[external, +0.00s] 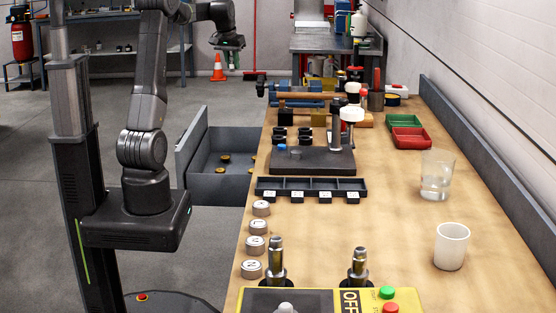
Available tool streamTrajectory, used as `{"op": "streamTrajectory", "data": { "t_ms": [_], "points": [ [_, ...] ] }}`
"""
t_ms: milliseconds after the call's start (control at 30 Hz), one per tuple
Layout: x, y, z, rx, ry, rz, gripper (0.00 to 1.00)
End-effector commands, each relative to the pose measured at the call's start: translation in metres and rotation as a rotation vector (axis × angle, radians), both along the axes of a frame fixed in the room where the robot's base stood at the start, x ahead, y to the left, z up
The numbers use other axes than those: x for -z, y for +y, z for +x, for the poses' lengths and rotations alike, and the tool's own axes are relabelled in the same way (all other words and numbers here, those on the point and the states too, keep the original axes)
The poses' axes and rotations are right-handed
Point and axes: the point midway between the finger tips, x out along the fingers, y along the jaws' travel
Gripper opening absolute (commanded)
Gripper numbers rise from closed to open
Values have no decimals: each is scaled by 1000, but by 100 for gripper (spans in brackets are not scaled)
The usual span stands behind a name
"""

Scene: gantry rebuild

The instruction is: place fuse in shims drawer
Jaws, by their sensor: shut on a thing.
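My gripper (232,66) hangs at the end of my raised arm, pointing down, high over the floor left of the bench. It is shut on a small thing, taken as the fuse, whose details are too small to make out. An open grey drawer (216,188) sticks out from the bench's left side, with a few small brass-coloured round pieces inside. No label on it is readable from here. My gripper appears above and beyond the drawer in the picture, apart from it.
The wooden bench (390,215) holds a dark fixture plate (310,160), a black divided tray (311,189), several round lettered pieces, green and red bins (410,137), a glass (436,176) and a white cup (451,246). An orange cone (218,69) stands on the floor behind.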

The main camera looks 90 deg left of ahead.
Motion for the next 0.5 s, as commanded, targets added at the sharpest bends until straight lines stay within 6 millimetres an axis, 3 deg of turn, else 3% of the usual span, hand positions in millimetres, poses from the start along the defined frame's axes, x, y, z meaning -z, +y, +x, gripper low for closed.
{"op": "streamTrajectory", "data": {
  "t_ms": [267,500],
  "points": [
    [80,-2,2,5,3,-12,0],
    [192,-3,2,4,3,-16,0]
  ]
}}
